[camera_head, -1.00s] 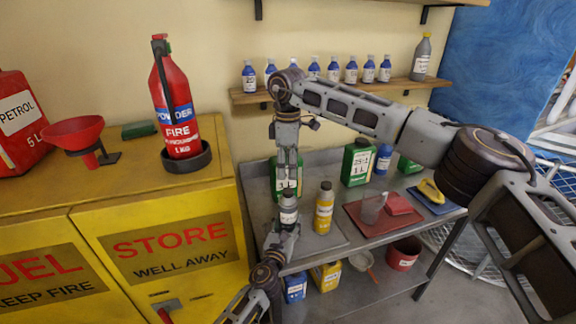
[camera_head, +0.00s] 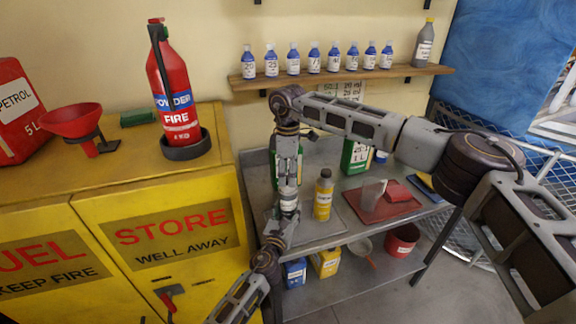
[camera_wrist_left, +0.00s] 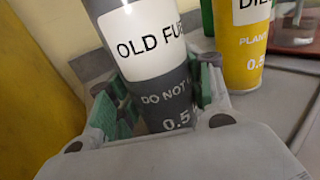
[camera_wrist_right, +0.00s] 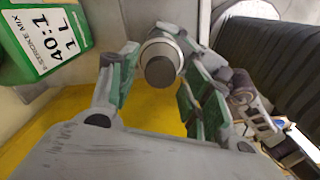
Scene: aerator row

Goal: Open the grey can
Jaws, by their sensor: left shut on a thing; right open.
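The grey can (camera_head: 288,203), with a white label reading "OLD FU…", stands upright on the metal bench. My left gripper (camera_head: 287,219) is shut around its body; the can (camera_wrist_left: 150,50) fills the left wrist view between the green finger pads. My right gripper (camera_head: 288,184) points down from above at the can's top, and its fingers hide the cap in the head view. In the right wrist view the dark round cap (camera_wrist_right: 160,71) lies between the open fingers of the right gripper (camera_wrist_right: 160,85). I cannot tell whether either finger touches it.
A yellow bottle (camera_head: 324,195) stands close right of the can. A green can (camera_head: 356,156) is behind it, and a red tray (camera_head: 385,212) lies farther right. The yellow cabinet (camera_head: 225,170) is close on the left. A shelf of blue bottles (camera_head: 314,62) runs above.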

